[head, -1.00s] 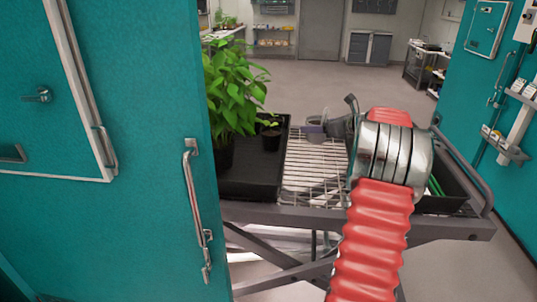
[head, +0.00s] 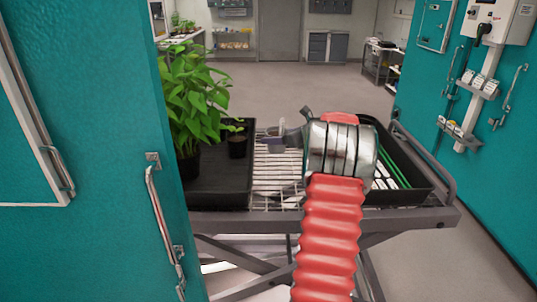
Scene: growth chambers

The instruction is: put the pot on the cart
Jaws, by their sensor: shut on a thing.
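The cart (head: 330,221) stands in front of me with a wire shelf in the middle of its top. My gripper (head: 283,138) is over this wire shelf, partly hidden behind my own red and metal arm. It is shut on a small grey pot (head: 274,147), of which only part shows. I cannot tell whether the pot touches the wires or hangs just above them. At the cart's left, a black tray (head: 222,185) holds a tall leafy plant (head: 190,100) and a small dark pot with a seedling (head: 237,146).
A black bin (head: 422,190) with green and white sticks is at the cart's right end. A teal door (head: 95,130) with a metal handle stands close on the left. A teal wall (head: 480,150) with boxes and handles is on the right. Open floor lies beyond the cart.

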